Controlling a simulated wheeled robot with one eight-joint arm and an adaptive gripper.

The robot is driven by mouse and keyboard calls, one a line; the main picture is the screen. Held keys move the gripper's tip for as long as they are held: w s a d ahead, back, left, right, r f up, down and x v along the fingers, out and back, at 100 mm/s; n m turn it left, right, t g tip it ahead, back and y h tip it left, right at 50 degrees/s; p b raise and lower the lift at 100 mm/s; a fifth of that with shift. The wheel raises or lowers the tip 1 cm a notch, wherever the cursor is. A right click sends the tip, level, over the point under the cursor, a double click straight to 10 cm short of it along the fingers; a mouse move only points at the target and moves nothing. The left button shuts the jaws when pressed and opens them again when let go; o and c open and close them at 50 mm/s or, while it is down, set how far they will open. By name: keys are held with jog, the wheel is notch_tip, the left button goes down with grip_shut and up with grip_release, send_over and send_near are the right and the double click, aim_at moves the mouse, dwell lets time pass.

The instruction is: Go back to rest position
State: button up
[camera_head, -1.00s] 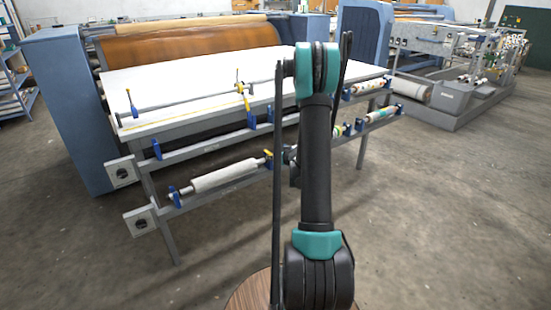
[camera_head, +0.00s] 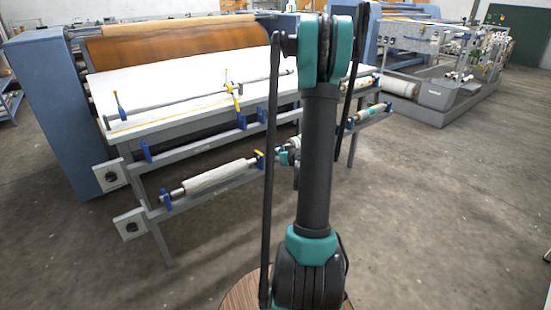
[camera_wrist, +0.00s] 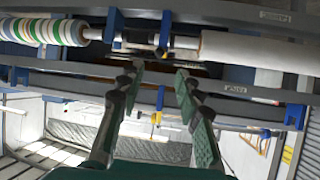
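My gripper (camera_wrist: 160,82) shows in the wrist view with its two fingers apart and nothing between them. In the head view my gripper is mostly hidden behind my raised arm. Past the fingertips in the wrist view are the press's rails, a striped roll (camera_wrist: 50,31) at upper left and a white roll (camera_wrist: 262,50) at upper right. The fingertips look close below these in the picture; I cannot tell the gap.
The calender press (camera_head: 50,110) with its white table (camera_head: 185,75) stands ahead and left. A white roller (camera_head: 220,176) rests on its lower front rail. Another machine (camera_head: 440,95) stands at the back right. The grey floor (camera_head: 430,200) on the right is clear.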

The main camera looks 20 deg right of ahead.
jog(key=shift+a, duration=0.1)
dwell(0.3)
jog(key=s+a+r+g, duration=0.2)
jog(key=s+a+g, duration=0.2)
jog(key=s+a, duration=0.8)
jog(key=s+a+f+g+h, duration=0.1)
jog(key=s+g, duration=0.1)
jog(key=s, duration=0.7)
jog(key=s+a+f+m+g+h, duration=0.1)
jog(key=s, duration=0.8)
jog(key=shift+s+a+f+g, duration=0.15)
jog(key=shift+a+g, duration=0.25)
jog(key=shift+c, duration=0.2)
dwell(0.4)
